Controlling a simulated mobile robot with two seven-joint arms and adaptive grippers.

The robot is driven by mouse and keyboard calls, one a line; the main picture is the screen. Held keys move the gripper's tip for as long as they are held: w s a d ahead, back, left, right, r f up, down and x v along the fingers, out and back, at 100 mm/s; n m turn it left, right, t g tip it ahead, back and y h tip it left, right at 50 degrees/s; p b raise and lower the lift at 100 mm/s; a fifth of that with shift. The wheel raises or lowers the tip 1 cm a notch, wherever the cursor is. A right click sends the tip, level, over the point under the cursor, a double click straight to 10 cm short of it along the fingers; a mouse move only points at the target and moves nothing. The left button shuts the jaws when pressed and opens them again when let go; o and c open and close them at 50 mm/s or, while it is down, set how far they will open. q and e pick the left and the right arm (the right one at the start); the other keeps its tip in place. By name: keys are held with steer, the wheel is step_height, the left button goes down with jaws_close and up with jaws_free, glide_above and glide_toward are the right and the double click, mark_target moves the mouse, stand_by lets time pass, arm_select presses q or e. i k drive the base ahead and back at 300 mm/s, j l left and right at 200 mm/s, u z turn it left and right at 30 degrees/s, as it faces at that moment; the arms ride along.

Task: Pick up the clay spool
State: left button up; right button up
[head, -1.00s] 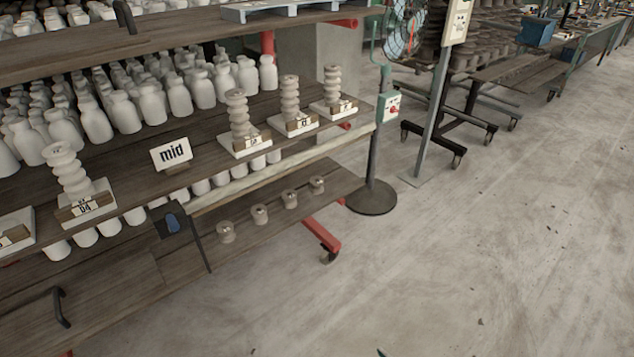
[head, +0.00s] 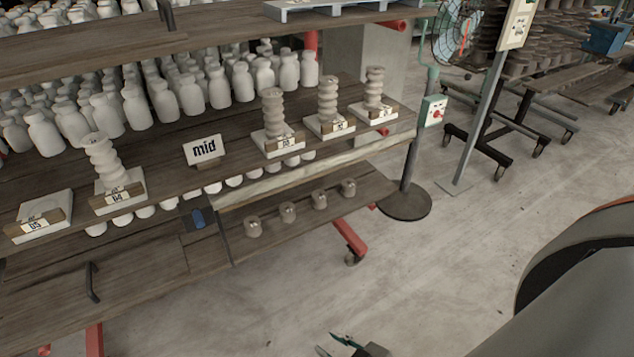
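My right gripper (head: 334,346) shows only in part at the bottom edge. Its two fingertips are spread, with nothing seen between them. It appears in front of and below the spools in the picture, over the floor. My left gripper is out of view.
White bottles (head: 190,92) crowd behind. A post with a round base (head: 404,207) stands right of the shelf. A red rack foot (head: 350,237) juts out. The floor in front is clear.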

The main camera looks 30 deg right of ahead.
mark_target(349, 184)
steer(key=i+l+u, duration=0.1)
steer(key=l+u, duration=0.15)
steer(key=l, duration=0.2)
steer(key=l+u, duration=0.25)
steer(key=l, duration=0.2)
steer(key=l+u, duration=0.25)
steer(key=l, duration=1.75)
steer(key=l+u, duration=0.1)
steer(key=l, duration=1.55)
steer(key=i, duration=0.35)
